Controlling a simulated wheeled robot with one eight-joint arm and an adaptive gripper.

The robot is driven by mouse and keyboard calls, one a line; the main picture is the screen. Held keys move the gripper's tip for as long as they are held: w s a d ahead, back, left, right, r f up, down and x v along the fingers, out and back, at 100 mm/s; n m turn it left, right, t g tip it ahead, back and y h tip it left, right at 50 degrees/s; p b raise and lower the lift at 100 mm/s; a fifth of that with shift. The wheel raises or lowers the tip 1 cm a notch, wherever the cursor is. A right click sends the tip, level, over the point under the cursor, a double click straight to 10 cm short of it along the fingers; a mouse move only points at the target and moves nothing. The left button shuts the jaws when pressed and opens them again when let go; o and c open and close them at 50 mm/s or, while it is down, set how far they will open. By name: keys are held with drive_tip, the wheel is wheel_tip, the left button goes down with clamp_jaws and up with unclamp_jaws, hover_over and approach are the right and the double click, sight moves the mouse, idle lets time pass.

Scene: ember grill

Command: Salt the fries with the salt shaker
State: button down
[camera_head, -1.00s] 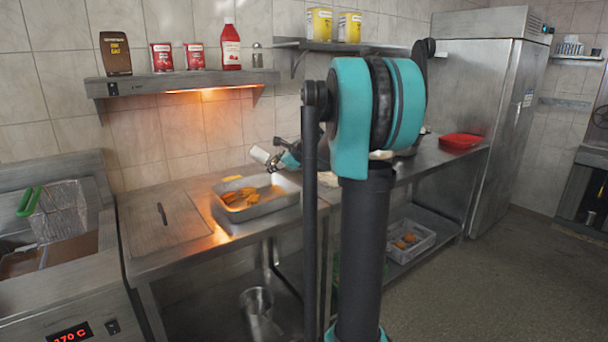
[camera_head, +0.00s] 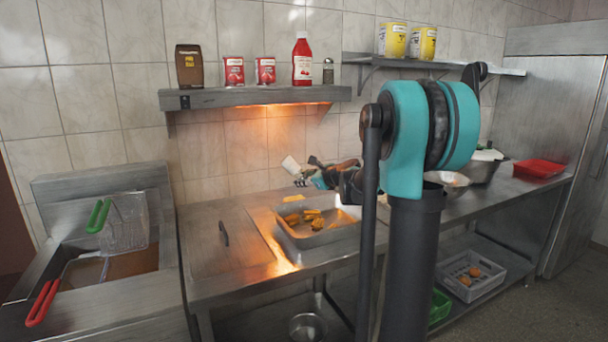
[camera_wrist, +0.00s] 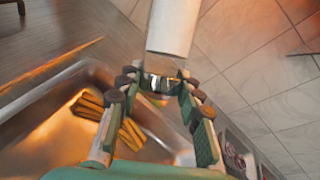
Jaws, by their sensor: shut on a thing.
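A white cylinder with a metallic end, seemingly the salt shaker (camera_head: 291,165), is held tilted in my gripper (camera_head: 305,179), above the back left of the metal tray. In the wrist view the shaker (camera_wrist: 171,28) extends up from between the shut fingertips (camera_wrist: 160,84), with its shiny end between them. The fries (camera_head: 316,222) lie in the metal tray (camera_head: 286,238) under the warm light. In the wrist view the fries (camera_wrist: 122,124) are below and left of the fingers. I cannot see any salt falling.
A shelf (camera_head: 250,97) above holds sauce bottles, red tins and another shaker (camera_head: 328,70). A fryer with a basket (camera_head: 124,222) stands at left. A bowl (camera_head: 447,180) and a red tray (camera_head: 540,168) are on the counter at right.

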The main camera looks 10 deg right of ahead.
drive_tip(key=shift+f, duration=0.4)
drive_tip(key=shift+r, duration=0.1)
drive_tip(key=shift+r, duration=1.45)
idle(1.0)
idle(1.2)
